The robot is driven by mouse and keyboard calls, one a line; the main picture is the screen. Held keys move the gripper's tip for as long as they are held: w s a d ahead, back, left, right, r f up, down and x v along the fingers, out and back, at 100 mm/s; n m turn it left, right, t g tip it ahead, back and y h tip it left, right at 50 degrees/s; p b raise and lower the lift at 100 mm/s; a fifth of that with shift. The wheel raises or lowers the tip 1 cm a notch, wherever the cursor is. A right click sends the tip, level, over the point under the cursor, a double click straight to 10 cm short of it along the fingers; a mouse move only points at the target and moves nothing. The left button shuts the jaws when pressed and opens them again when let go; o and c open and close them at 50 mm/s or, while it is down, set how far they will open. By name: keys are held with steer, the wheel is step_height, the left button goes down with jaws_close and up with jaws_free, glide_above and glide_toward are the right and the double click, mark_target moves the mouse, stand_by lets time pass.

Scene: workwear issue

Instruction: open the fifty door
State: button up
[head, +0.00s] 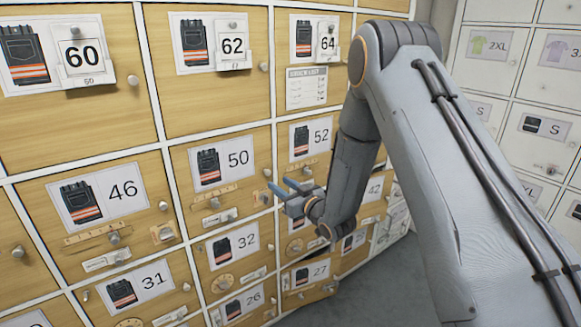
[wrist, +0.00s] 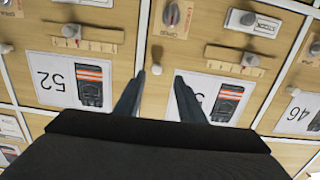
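The fifty door (head: 247,150) is a wooden locker front with a "50" card (head: 222,163) showing dark trousers with an orange band. It looks shut, flush with its neighbours. A small pale round knob (head: 267,172) sits near its right edge; it also shows in the wrist view, upside down, as a white knob (wrist: 157,70). My gripper (head: 279,186) is at the right side of this door in the head view. It is open and empty; in the wrist view its fingertips (wrist: 157,82) are spread, with the knob appearing between and just beyond them. Contact cannot be told.
Neighbouring doors are 52 (head: 312,136), 46 (head: 90,195), 62 (head: 209,45) and 32 (head: 233,245). White lockers (head: 538,122) stand at right.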

mark_target(269, 172)
steer(key=x, duration=0.2)
steer(key=p+x, duration=0.1)
steer(key=x, duration=0.5)
steer(key=shift+w+d+r+p, duration=0.2)
steer(key=shift+r+p, duration=0.1)
steer(key=shift+r, duration=0.05)
steer(key=shift+c, duration=0.4)
jaws_close()
steer(key=shift+d, duration=0.1)
